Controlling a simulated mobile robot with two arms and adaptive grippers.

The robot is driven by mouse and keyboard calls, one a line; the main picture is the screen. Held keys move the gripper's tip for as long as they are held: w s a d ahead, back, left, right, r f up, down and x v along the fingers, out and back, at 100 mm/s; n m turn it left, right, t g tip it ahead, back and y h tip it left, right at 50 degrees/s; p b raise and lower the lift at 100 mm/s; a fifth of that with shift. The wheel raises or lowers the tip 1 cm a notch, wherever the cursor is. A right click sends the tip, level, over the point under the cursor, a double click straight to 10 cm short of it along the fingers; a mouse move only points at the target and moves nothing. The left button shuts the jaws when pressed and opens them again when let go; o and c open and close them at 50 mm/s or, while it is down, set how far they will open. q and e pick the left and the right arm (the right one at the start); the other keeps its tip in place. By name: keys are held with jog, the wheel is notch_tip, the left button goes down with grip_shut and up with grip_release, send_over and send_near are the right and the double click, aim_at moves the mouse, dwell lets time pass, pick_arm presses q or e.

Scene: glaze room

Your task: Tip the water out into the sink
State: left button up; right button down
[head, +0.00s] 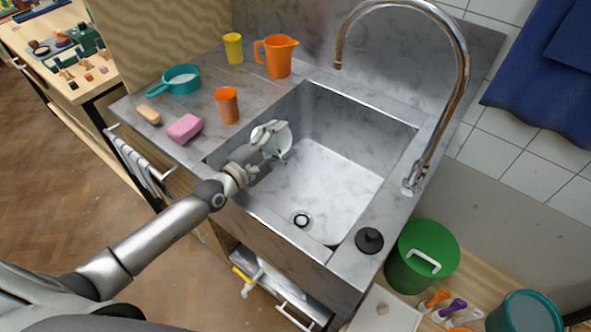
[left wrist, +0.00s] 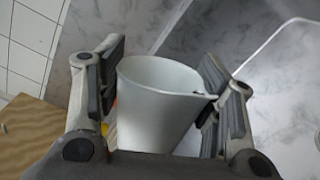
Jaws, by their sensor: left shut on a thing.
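My left gripper (head: 274,146) is shut on a white cup (head: 284,138) with a pointed lip. It holds the cup over the left part of the sink (head: 335,180), above its floor. In the left wrist view the cup (left wrist: 155,105) sits between the two fingers of my left gripper (left wrist: 165,95), its open rim showing. I cannot make out any water in the cup, and its exact tilt is hard to tell. The sink floor looks pale, with a dark round drain (head: 301,219) near the front. My right gripper is not in view.
An orange jug (head: 276,56), yellow cup (head: 233,48), orange cup (head: 227,105), teal pan (head: 180,80), pink sponge (head: 185,128) and tan block (head: 149,115) stand left of the sink. A tall tap (head: 462,75) arches at right. A black plug (head: 369,240) sits on the front corner.

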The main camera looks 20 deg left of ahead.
pick_arm(q)
jog(key=shift+d+f+m, duration=0.1)
jog(key=shift+f+m, duration=0.05)
jog(key=shift+m, duration=0.15)
jog(key=shift+s+d+m+p, duration=0.1)
jog(key=shift+d+m+p, duration=0.2)
jog(key=shift+p, duration=0.5)
jog(key=shift+s, duration=0.1)
jog(key=shift+d+m+p, duration=0.1)
jog(key=shift+m+p, duration=0.2)
jog(key=shift+p, duration=0.25)
jog(key=shift+d+p, duration=0.1)
jog(key=shift+p, duration=0.3)
jog(key=shift+f+m, duration=0.2)
jog(key=shift+m, duration=0.3)
jog(key=shift+d+f+m+y, duration=0.25)
jog(key=shift+f+m+y, duration=0.15)
jog(key=shift+m, duration=0.1)
